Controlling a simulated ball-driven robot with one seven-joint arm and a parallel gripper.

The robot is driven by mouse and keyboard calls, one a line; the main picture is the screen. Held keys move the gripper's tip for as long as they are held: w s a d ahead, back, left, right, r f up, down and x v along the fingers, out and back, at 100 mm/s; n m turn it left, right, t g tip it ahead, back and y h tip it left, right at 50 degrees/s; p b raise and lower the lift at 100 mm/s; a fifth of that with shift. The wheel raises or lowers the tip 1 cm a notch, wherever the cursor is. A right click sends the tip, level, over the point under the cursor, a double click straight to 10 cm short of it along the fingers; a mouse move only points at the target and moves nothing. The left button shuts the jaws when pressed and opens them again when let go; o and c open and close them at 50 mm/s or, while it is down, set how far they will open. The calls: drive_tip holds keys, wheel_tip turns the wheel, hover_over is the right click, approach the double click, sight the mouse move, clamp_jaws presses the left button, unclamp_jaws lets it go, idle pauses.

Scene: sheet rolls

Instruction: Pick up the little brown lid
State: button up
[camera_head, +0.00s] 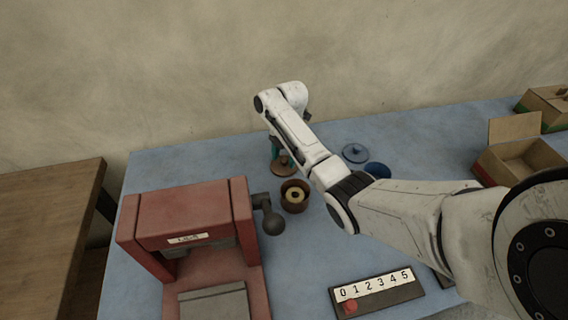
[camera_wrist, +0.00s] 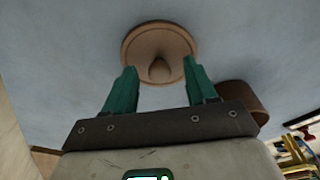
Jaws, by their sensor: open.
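The little brown lid (camera_head: 286,167) lies on the blue table, knob up, just behind the brown pot (camera_head: 294,197). In the wrist view the round lid (camera_wrist: 160,42) with its central knob shows just beyond my fingertips. My gripper (camera_wrist: 157,72) is open, with its two green fingers apart and the knob in line with the gap between them. In the head view my gripper (camera_head: 275,150) is partly hidden by my arm, at the lid. Whether the fingers touch the lid I cannot tell.
The open brown pot stands close to the lid. A red press (camera_head: 190,230) with a dark ball handle is at front left. A blue lid (camera_head: 355,153) and a blue pot (camera_head: 377,171) lie right of my arm. A number strip (camera_head: 376,290) is in front; an open cardboard box (camera_head: 520,158) is at right.

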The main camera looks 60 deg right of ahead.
drive_tip(key=shift+c, duration=0.2)
clamp_jaws()
idle(0.3)
drive_tip(key=shift+r, duration=0.1)
